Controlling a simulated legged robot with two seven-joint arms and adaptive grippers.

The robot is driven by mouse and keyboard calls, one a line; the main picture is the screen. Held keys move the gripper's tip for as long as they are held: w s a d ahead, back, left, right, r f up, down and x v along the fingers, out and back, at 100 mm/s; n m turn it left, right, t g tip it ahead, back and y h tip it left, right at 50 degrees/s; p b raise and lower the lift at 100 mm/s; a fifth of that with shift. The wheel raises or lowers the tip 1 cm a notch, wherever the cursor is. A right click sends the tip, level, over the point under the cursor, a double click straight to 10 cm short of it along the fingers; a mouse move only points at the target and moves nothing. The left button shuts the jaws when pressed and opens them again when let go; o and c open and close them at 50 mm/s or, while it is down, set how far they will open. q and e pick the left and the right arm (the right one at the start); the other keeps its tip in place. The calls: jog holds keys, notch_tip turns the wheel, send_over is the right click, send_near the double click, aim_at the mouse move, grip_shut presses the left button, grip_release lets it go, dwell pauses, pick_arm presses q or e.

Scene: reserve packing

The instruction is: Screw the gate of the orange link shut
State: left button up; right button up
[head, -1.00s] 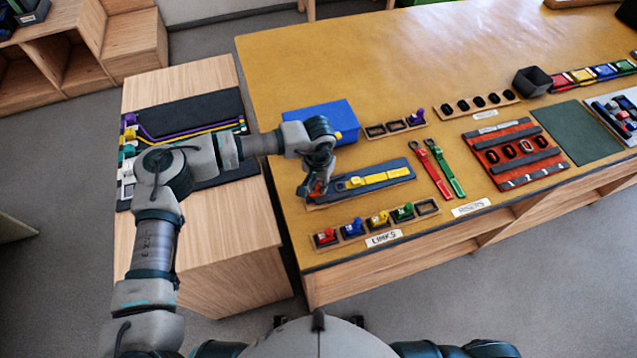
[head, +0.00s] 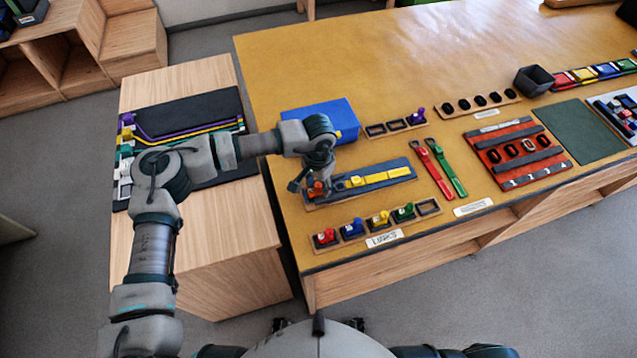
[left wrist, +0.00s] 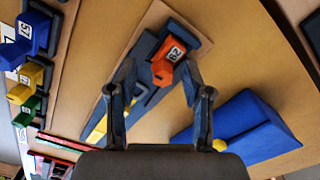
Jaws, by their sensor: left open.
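The orange link (left wrist: 163,72) sits at one end of a dark fixture (left wrist: 141,62) on a wooden board, and a white label on it reads R2. In the head view the link (head: 316,188) shows partly beneath my gripper. My left gripper (left wrist: 157,88) is open, with its two fingers on either side of the orange link; I cannot tell whether they touch it. In the head view my left gripper (head: 308,186) is over the left end of the fixture. A yellow bar (head: 378,176) lies along the fixture. My right gripper is not in view.
A blue block (head: 325,119) stands behind the fixture. A row of coloured links (head: 379,219) lies in front, by a LINKS label. Red (head: 432,167) and green (head: 446,167) straps lie to the right. The back middle of the table is clear.

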aim_at(319, 186)
pick_arm(q)
notch_tip(319, 186, up, 12)
dwell(0.5)
